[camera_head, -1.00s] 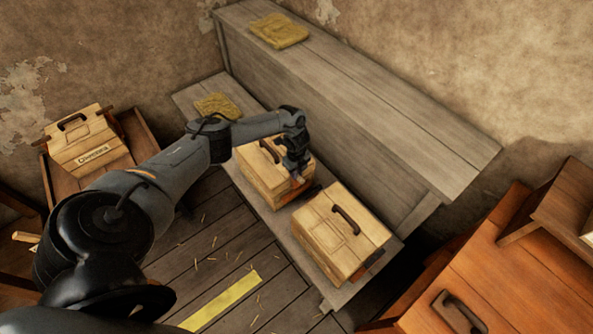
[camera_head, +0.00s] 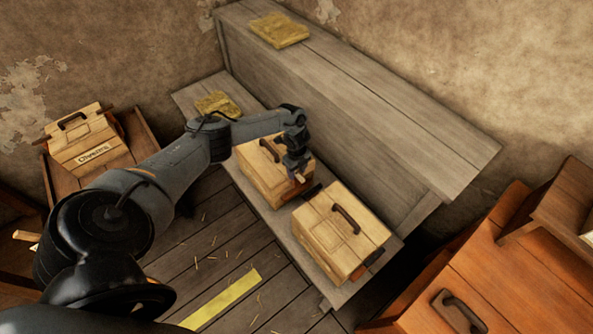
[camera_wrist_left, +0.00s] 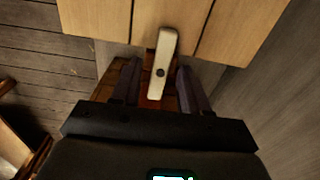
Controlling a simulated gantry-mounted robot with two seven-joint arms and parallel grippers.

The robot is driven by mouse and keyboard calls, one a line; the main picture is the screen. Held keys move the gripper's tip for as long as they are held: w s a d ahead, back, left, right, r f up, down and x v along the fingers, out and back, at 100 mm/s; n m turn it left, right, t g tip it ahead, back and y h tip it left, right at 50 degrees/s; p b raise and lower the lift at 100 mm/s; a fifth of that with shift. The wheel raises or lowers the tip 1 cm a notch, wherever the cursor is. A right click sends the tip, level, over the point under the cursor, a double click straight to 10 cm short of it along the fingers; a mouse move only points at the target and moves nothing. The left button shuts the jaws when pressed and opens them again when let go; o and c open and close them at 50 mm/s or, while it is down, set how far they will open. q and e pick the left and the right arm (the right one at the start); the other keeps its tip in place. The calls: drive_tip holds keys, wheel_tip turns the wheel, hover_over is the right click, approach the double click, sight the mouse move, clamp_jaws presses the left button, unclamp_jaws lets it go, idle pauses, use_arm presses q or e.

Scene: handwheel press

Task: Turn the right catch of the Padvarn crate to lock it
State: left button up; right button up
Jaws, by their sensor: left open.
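A pale wooden crate (camera_head: 265,182) with a dark handle stands on the low bench. I cannot read a name on it. My left gripper (camera_head: 301,180) is at its right end. In the left wrist view a cream bar-shaped catch (camera_wrist_left: 161,62) with a dark pivot sits on an orange-brown panel at the crate's end. The catch points nearly straight up in that view, slightly tilted, its upper end overlapping the crate's pale boards. The open left gripper (camera_wrist_left: 158,88) has one finger on each side of the catch, with gaps visible. My right gripper is not in view.
A second pale crate (camera_head: 340,232) stands close on the right of the gripper on the same bench (camera_head: 303,272). A labelled crate (camera_head: 86,142) sits at far left. A higher grey shelf (camera_head: 390,120) runs behind. An orange-brown cabinet (camera_head: 500,280) is at right.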

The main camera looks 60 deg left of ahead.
sight(296, 173)
use_arm(q)
wheel_tip(296, 173, up, 11)
drive_tip(key=p, duration=0.2)
drive_tip(key=shift+f, duration=0.2)
idle(0.4)
